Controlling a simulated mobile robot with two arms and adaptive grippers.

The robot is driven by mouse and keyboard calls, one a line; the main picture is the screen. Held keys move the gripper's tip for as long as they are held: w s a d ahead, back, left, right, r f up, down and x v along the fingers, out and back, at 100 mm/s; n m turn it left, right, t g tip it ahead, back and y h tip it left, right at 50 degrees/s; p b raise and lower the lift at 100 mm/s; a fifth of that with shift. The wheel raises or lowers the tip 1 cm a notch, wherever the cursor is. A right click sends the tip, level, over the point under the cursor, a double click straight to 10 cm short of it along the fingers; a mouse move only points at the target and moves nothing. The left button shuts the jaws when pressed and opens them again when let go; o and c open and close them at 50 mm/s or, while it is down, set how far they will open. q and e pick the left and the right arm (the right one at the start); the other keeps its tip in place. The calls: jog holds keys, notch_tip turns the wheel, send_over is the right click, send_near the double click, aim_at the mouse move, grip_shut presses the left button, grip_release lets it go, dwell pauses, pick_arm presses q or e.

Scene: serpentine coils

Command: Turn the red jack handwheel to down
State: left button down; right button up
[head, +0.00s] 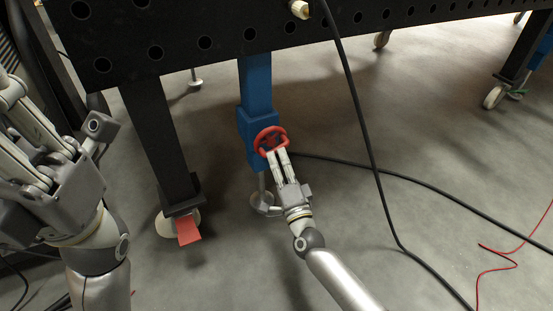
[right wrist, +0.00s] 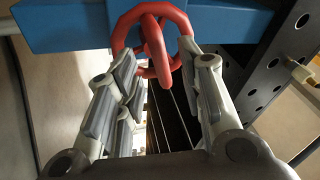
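The red handwheel (head: 262,134) sits on the blue jack leg (head: 257,85) under the black table. In the right wrist view the handwheel (right wrist: 161,65) is at the top middle, with a red bar crossing its ring. My right gripper (head: 279,152) is at the wheel's lower side. In the right wrist view its fingers (right wrist: 158,62) are spread apart, with the tips at either side of the wheel. I cannot tell whether they touch the rim. My left gripper (head: 70,115) is at the left edge, its fingers apart and empty, away from the wheel.
The black perforated table (head: 290,42) overhangs the jack. A black cable (head: 368,160) hangs in front, right of my right gripper. The floor at right is mostly clear.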

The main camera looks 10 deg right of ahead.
aim_at(271, 143)
jog(key=shift+b+x, duration=0.3)
jog(key=shift+x, duration=1.15)
jog(key=shift+c, duration=0.4)
grip_shut()
